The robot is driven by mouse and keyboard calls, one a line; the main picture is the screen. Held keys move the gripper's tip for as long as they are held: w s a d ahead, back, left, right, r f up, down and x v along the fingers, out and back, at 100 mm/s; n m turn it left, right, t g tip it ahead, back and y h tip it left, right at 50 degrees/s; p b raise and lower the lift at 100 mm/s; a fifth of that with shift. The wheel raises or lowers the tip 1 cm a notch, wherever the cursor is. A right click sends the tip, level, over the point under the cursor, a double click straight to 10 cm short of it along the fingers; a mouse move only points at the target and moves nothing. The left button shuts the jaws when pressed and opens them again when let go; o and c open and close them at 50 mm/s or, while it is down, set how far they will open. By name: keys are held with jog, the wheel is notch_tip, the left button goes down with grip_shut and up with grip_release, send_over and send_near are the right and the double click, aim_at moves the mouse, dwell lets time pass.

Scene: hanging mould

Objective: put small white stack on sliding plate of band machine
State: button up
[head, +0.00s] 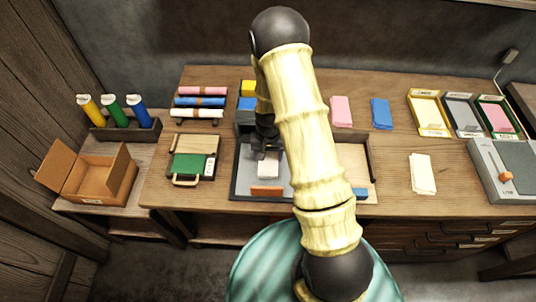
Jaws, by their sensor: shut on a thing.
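My gripper (266,150) is a dark tool at the end of my pale segmented arm, pointing down at the middle of the table. It is shut on the small white stack (268,169). The stack is over the grey plate (248,170) of the dark band machine (245,120). I cannot tell whether it touches the plate. An orange strip (267,191) is at the plate's front edge. My arm hides the machine's right part.
A cream stack (422,173), a pink stack (341,111) and a blue stack (381,113) lie to the right. Labelled trays (429,129) and a grey device (488,178) stand farther right. A green-fronted case (190,165), coloured rolls (203,91) and an open carton (90,175) are left.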

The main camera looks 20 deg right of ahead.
aim_at(269, 157)
jog(key=shift+f, duration=0.3)
jog(key=shift+f, duration=0.15)
jog(key=o, duration=1.1)
notch_tip(269, 157, up, 12)
jog(key=b, duration=0.2)
jog(key=shift+r, duration=0.2)
